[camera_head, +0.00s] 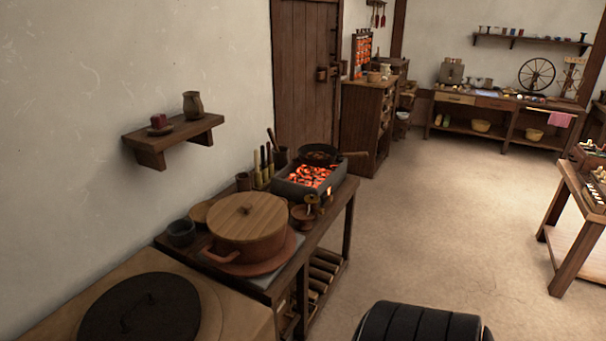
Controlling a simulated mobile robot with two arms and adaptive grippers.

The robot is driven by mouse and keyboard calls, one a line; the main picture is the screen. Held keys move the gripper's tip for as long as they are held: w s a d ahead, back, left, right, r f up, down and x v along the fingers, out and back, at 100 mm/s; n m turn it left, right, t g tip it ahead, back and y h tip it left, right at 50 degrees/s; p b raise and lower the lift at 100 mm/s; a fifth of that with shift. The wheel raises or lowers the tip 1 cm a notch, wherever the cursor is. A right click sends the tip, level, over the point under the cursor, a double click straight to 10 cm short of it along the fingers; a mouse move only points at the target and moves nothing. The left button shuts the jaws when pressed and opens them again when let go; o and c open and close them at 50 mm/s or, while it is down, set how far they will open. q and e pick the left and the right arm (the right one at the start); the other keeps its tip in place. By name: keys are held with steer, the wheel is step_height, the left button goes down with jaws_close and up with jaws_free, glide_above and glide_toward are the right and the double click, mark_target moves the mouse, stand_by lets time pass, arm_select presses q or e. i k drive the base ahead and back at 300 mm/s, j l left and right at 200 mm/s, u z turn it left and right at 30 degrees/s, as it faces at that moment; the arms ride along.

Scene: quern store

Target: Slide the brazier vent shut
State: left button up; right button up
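The brazier (295,184) is a dark box with glowing orange coals, standing on the far part of the wooden side table (318,228) along the left wall. A dark pan (319,153) sits over its back part, with its handle pointing right. A small orange glow shows on the brazier's front side, near the right corner; whether this is the vent, and how far it is open, is too small to tell. Neither of my grippers is in view.
A large lidded clay pot (248,240) stands on the near part of the side table. Small wooden vessels (305,214) stand close before the brazier. A dark padded object (420,322) is at the bottom edge. The floor right of the table is clear; another table (573,215) stands at right.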

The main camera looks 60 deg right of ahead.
mark_target(330, 198)
steer(key=z, duration=2.15)
steer(key=i+l+u, duration=0.15)
steer(key=i+l, duration=0.05)
steer(key=i, duration=0.1)
